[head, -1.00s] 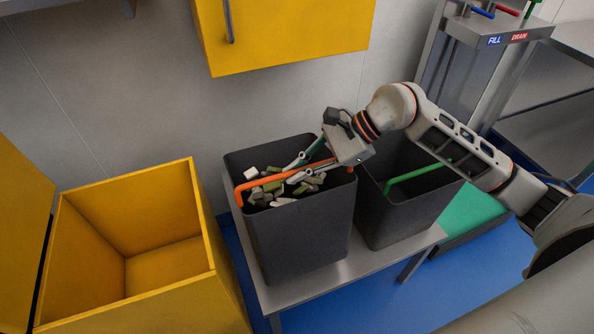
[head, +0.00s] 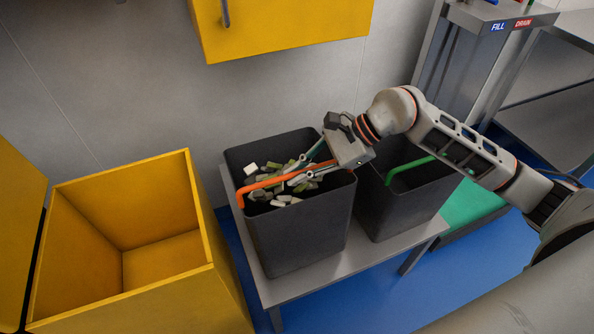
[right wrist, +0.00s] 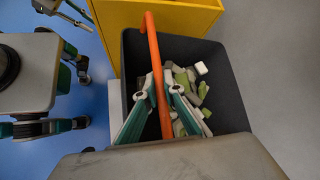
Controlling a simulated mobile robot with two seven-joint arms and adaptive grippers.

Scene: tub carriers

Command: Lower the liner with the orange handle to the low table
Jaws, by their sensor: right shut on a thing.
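The liner with the orange handle is a dark grey open tub (head: 300,235) holding green and white pieces. It stands upright on the low table (head: 335,262), and its base appears to touch the top. The orange handle (head: 262,187) slants across its mouth. My right gripper (head: 308,170) is shut on the handle, over the tub's mouth. In the right wrist view my right gripper's fingers (right wrist: 160,95) close on both sides of the orange handle (right wrist: 151,35), with the tub (right wrist: 232,95) below. My left gripper does not show in the head view.
A second dark tub (head: 400,215) with a green handle (head: 405,168) stands close on the right of the same table. An open yellow box (head: 125,300) is at the left. A yellow cabinet (head: 285,30) hangs above. A fill and drain stand (head: 450,75) is at the back right.

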